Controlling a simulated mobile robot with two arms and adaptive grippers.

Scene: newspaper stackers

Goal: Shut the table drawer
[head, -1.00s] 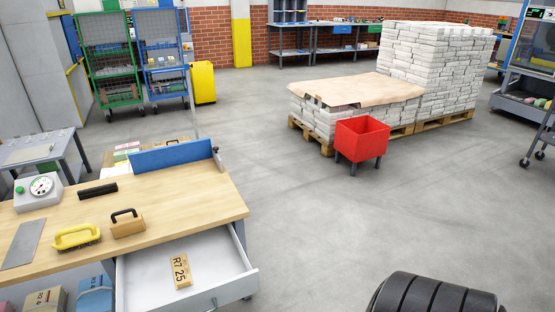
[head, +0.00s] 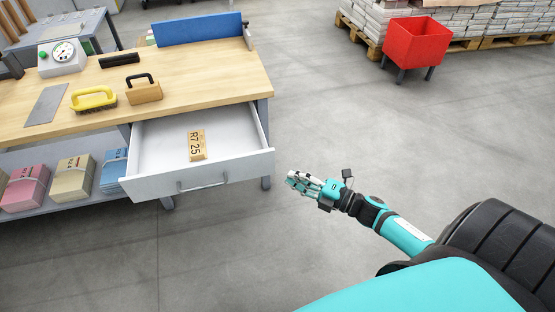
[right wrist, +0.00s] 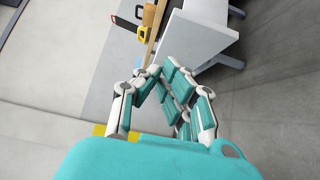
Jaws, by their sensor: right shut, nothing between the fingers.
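The table drawer (head: 160,153) is pulled out from under the wooden-topped workbench (head: 215,82). It has a white inside, a light grey front and a bar handle (head: 203,184). A tan block marked "R7 25" (head: 197,146) lies in it. My right gripper (head: 291,178) is shut and empty, just right of the drawer front's right end and apart from it. In the right wrist view the gripper (right wrist: 174,72) shows below the pale drawer front (right wrist: 205,35). My left gripper is not in view.
A red bin (head: 415,42) stands far right. The floor between is clear.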

